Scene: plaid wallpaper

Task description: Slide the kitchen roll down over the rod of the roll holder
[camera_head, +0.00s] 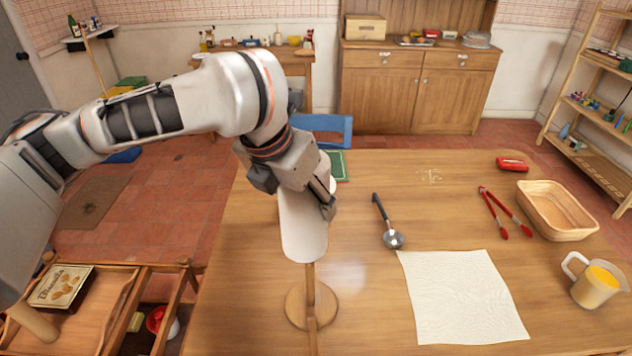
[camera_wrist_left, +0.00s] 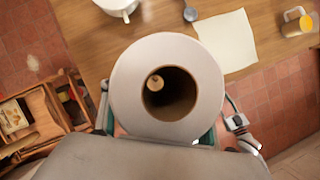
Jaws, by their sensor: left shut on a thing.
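The white kitchen roll (camera_head: 303,232) hangs upright below my left gripper (camera_head: 306,200), which is shut on it. In the left wrist view I look down the roll (camera_wrist_left: 207,88) end-on into its brown core. The rounded tip of the wooden rod (camera_wrist_left: 155,82) shows within the core opening, left of and above its centre. In the head view the roll holder's round base (camera_head: 297,308) stands on the table, and the lower rod (camera_head: 310,284) shows beneath the roll. The rod's top is hidden there. I cannot tell how deep the rod sits inside the core. My right gripper is out of view.
Right of the holder lie a ladle (camera_head: 392,239), a white cloth (camera_head: 463,298) and red tongs (camera_head: 495,212). A basket (camera_head: 556,211) and a yellow-filled jug (camera_head: 597,286) stand farther right. A white cup (camera_wrist_left: 118,8) shows in the wrist view. The table's left edge is close to the holder.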

